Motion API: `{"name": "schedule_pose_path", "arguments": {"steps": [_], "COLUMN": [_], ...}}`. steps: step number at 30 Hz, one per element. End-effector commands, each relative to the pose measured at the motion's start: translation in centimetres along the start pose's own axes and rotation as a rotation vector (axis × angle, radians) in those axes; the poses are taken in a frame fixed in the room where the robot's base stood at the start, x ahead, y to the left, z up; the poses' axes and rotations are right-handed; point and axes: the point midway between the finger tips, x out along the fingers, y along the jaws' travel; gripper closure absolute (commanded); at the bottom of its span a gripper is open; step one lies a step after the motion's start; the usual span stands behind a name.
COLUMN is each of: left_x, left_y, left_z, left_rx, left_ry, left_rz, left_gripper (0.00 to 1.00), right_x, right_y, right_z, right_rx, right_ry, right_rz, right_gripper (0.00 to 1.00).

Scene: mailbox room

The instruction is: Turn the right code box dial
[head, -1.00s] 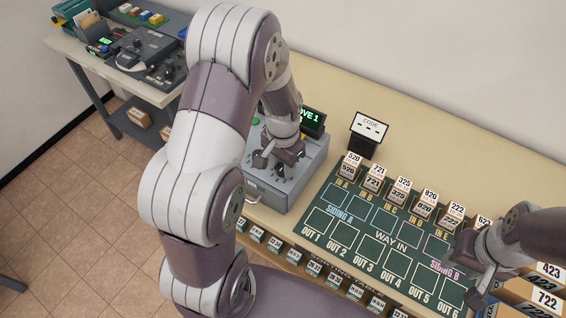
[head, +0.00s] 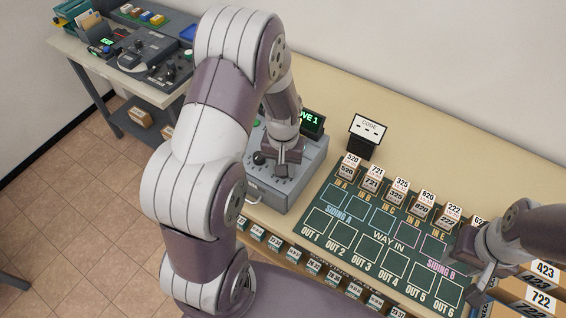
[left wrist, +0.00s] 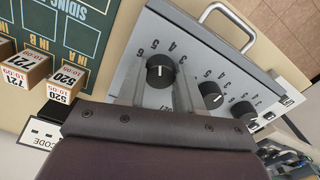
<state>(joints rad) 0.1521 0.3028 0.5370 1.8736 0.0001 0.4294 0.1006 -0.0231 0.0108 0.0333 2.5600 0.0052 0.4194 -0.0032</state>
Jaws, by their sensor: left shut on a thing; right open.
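The code box (head: 308,163) is a grey box with a sloped panel of black dials and a screen ending in "OVE 1". My left gripper (head: 287,172) reaches down onto its panel. In the left wrist view, its two fingers stand on either side of the right dial (left wrist: 160,71), the one nearest the green mat, and are shut on it. The middle dial (left wrist: 210,95) and left dial (left wrist: 243,112) are free beside it; printed numbers ring the dials. My right gripper (head: 482,288) is open over the mat's lower right corner, its fingertips partly unclear.
The green mat (head: 388,240) carries numbered boxes along its back row. A small CODE sign (head: 367,130) stands behind it. A handle (left wrist: 228,22) sticks out of the code box front. A side desk (head: 140,60) with controls stands at back left. Bare tabletop lies along the wall.

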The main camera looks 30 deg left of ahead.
Motion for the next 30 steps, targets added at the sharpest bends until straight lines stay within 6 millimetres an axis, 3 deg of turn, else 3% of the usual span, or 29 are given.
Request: {"name": "schedule_pose_path", "arguments": {"steps": [11, 27, 28, 30], "left_x": [-0.14, -0.12, -0.12, -0.12], "left_y": [0.01, 0.01, 0.01, 0.01], "left_z": [-0.18, -0.22, -0.23, -0.22], "left_rx": [-0.165, -0.193, -0.193, -0.193], "left_ry": [0.005, 0.007, 0.007, 0.007], "left_rz": [0.001, 0.001, 0.001, 0.001], "left_gripper": [0.95, 0.95, 0.62, 0.39], "right_x": [-0.62, -0.66, -0.66, -0.66], "right_y": [0.0, 0.0, 0.0, 0.0], "right_z": [-0.07, -0.08, -0.08, -0.08], "right_rx": [0.0, 0.0, 0.0, 0.0], "right_ry": [0.0, 0.0, 0.0, 0.0], "right_rz": [0.0, 0.0, 0.0, 0.0], "right_gripper": [0.57, 0.57, 0.57, 0.57]}}
